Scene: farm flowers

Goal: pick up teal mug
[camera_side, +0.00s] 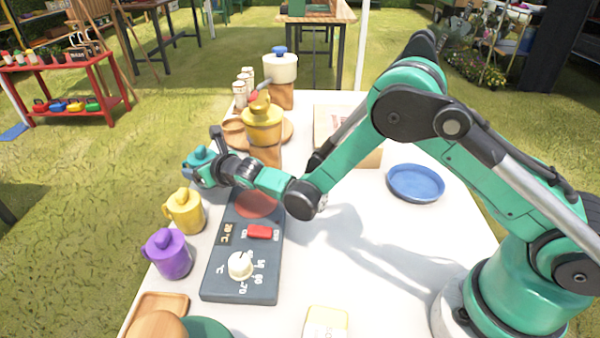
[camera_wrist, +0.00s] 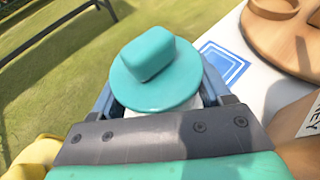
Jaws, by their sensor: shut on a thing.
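The teal mug (camera_side: 200,158) is at the left edge of the white table in the side view, partly hidden by my gripper (camera_side: 208,168). In the wrist view its round teal lid with a block-shaped knob (camera_wrist: 155,70) fills the middle. My gripper shows in the wrist view (camera_wrist: 160,105) with its fingers on both sides of the mug, shut on it below the lid. The mug's body is mostly hidden. I cannot tell whether its base touches the table.
A yellow mug (camera_side: 185,212) and a purple mug (camera_side: 168,254) stand nearer along the left edge. A grey heating base (camera_side: 240,285) with a dial lies right of them. A yellow pot (camera_side: 262,122) stands behind it. A blue plate (camera_side: 415,183) lies at right.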

